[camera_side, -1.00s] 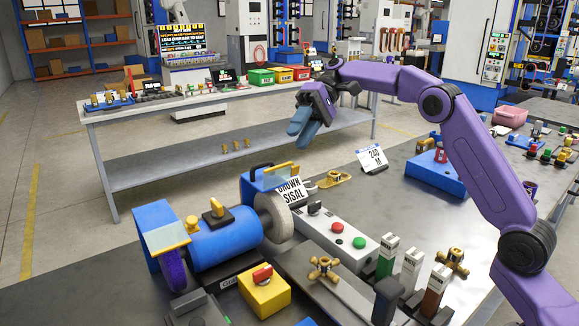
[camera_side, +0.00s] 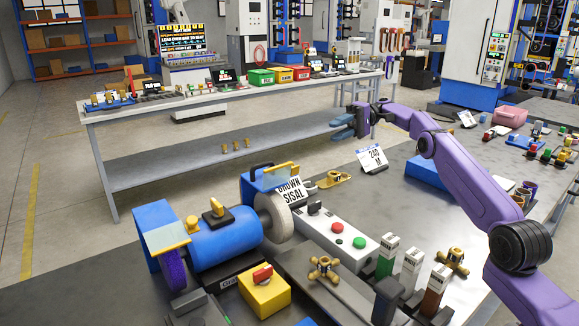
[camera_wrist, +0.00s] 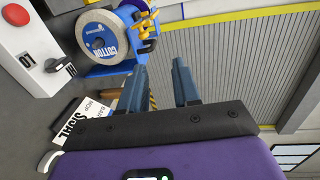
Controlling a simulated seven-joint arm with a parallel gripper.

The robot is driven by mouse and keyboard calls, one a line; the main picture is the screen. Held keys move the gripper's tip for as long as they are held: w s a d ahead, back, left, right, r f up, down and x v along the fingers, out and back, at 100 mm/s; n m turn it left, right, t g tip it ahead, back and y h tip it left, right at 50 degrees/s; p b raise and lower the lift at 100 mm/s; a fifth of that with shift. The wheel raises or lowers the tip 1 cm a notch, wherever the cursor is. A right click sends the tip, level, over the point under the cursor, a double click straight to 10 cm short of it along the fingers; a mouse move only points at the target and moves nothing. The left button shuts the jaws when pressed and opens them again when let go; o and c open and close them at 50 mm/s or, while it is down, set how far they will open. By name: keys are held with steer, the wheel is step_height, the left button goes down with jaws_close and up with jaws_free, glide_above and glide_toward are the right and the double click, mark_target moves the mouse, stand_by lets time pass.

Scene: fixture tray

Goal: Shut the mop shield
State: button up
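A blue polishing machine (camera_side: 225,240) stands on the near table. Its right wheel (camera_side: 272,217) is pale, and the wrist view shows a COTTON label on this wheel (camera_wrist: 101,42). A blue shield with a dark handle (camera_side: 262,178) sits above that wheel, whose front stays exposed. The left wheel (camera_side: 174,270) is purple, under a blue hood with a clear plate (camera_side: 166,238). My gripper (camera_side: 340,127) is beyond the machine, up and right of the shield and apart from it. Its two fingers (camera_wrist: 162,88) are spread with nothing between them.
A sign reading BROWN SISAL (camera_side: 291,190) stands beside the pale wheel. A control box with red and green buttons (camera_side: 345,238), brass valve handles (camera_side: 323,269) and a 240 card (camera_side: 372,158) stand nearby. A long grey bench (camera_side: 235,93) lies behind.

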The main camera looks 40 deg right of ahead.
mark_target(290, 166)
steer(key=a+f, duration=0.2)
steer(key=a, duration=0.3)
steer(key=a+f, duration=0.2)
steer(key=a, duration=0.4)
steer(key=a+f, duration=0.2)
steer(key=a, duration=0.4)
steer(key=shift+a+f, duration=0.1)
jaws_close()
